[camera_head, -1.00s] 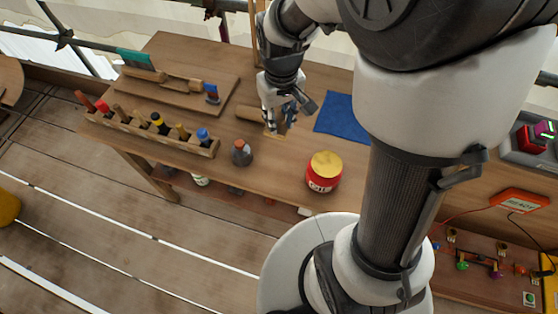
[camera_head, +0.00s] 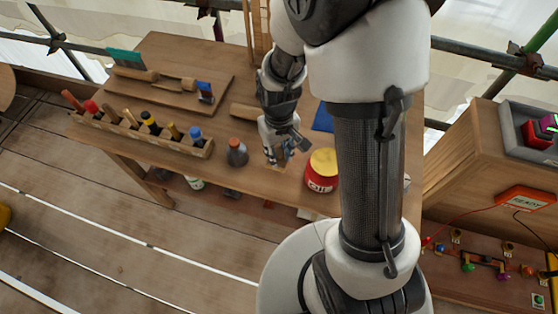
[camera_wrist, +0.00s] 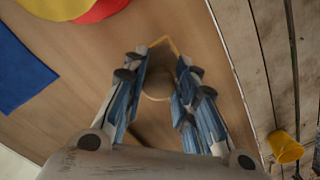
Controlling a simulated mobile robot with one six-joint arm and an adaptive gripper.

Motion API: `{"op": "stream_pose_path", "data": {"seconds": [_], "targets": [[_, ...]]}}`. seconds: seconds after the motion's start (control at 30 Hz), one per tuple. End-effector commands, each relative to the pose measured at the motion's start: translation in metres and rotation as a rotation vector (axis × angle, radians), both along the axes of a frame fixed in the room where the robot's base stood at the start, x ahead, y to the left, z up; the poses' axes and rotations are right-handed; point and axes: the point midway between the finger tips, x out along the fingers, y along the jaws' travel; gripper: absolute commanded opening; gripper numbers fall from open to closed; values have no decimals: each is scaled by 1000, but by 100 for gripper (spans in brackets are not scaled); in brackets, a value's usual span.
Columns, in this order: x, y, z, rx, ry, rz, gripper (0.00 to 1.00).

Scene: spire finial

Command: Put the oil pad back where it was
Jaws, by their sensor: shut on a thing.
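My gripper (camera_head: 277,156) is low over the workbench, between the dark bottle with a brown cap and the red jar. In the wrist view its blue-padded fingers (camera_wrist: 158,88) are shut on a thin tan piece with a yellowish edge (camera_wrist: 165,44), which seems to be the oil pad. Its colour is close to the bench wood, so its outline is hard to make out. In the head view the fingers mostly hide it. I cannot tell whether it touches the bench.
The red jar (camera_head: 321,174) with a yellow lid stands right of my gripper, the bottle (camera_head: 237,153) left. A blue cloth (camera_head: 322,118) lies behind, partly hidden by my arm. A tool rack (camera_head: 140,135) lines the bench's left front. The front edge is close.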

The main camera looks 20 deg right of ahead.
Motion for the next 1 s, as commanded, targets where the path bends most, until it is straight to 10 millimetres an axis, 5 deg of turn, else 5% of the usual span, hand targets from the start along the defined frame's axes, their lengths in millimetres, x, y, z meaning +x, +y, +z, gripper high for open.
{"op": "stream_pose_path", "data": {"seconds": [0.23,0.47,0.5,0.77,1.0], "targets": [[-1,0,-38,1,3,0,0],[0,0,-39,0,0,0,0],[0,0,-39,0,0,0,28],[0,0,-39,0,0,0,45],[0,0,-39,0,0,0,46]]}}
